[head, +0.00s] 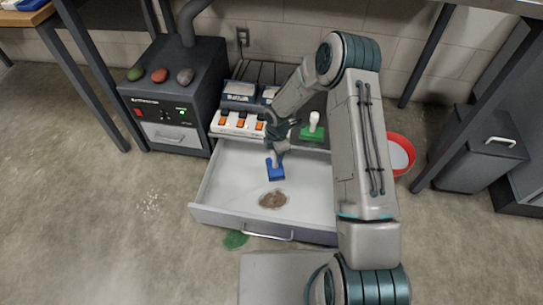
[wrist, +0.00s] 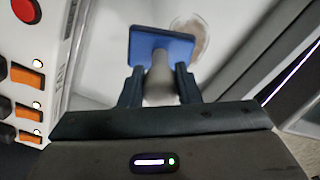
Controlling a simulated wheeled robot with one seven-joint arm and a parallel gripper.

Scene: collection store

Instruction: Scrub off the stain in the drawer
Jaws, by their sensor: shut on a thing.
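The open drawer (head: 225,193) is white inside with a grey front and a handle. A brown stain (head: 273,200) lies on its floor near the front; part of it also shows in the wrist view (wrist: 200,40), beyond the blue head. My gripper (head: 278,150) is over the drawer, shut on the grey handle of a blue scrubber (head: 275,170). In the wrist view my gripper (wrist: 159,88) has one finger on each side of that handle, and the blue head (wrist: 150,45) is just short of the stain. I cannot tell whether the head touches the drawer floor.
A power strip with orange switches (head: 238,123) stands behind the drawer. A green-based brush with a white handle (head: 313,128) is behind it to the right. A dark machine (head: 175,95) stands left, a red bucket (head: 400,155) right. A green patch (head: 235,240) marks the floor.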

